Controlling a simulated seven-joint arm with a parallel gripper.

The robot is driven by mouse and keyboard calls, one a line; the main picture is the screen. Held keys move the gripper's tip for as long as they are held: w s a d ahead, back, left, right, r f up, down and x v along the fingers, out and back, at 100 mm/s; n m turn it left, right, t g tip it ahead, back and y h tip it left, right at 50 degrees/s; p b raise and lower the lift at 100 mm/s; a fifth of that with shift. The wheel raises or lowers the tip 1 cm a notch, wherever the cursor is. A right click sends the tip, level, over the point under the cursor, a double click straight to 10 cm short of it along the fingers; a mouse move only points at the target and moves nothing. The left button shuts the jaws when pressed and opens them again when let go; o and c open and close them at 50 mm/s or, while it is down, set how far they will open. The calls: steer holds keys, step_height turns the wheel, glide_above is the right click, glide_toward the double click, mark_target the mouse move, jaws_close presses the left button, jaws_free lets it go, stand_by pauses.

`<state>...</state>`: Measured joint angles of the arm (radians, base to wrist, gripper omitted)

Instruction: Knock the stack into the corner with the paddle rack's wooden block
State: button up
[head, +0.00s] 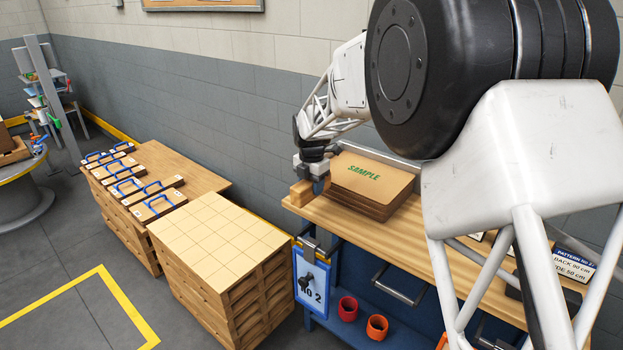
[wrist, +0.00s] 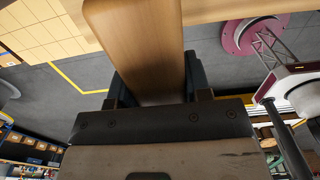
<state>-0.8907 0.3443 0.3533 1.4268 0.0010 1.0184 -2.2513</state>
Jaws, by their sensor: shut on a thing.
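The stack (head: 368,184) of brown cardboard blanks lies on the wooden bench top, with green "SAMPLE" lettering on its top sheet. Its layers look slightly uneven at the front. My gripper (head: 314,172) is at the left end of the bench, just left of the stack. It is shut on a wooden block (head: 301,193). In the wrist view the block (wrist: 138,45) runs up from between the dark fingers of my gripper (wrist: 158,88). The block is close to the stack's left side; I cannot tell whether they touch. My arm hides the bench's back right.
The bench top (head: 425,235) is bare in front of the stack. A grey rail (head: 352,148) shows behind it. A sign (head: 575,265) stands further right. A pallet stack (head: 215,240) and a table of blue-handled paddles (head: 155,205) stand left. Red (head: 348,308) and orange (head: 377,327) cups sit below.

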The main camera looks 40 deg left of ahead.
steer(key=shift+f, duration=2.6)
steer(key=shift+w, duration=0.7)
steer(key=shift+s, duration=0.1)
steer(key=shift+s, duration=0.9)
steer(key=shift+r, duration=0.15)
steer(key=shift+r, duration=4.35)
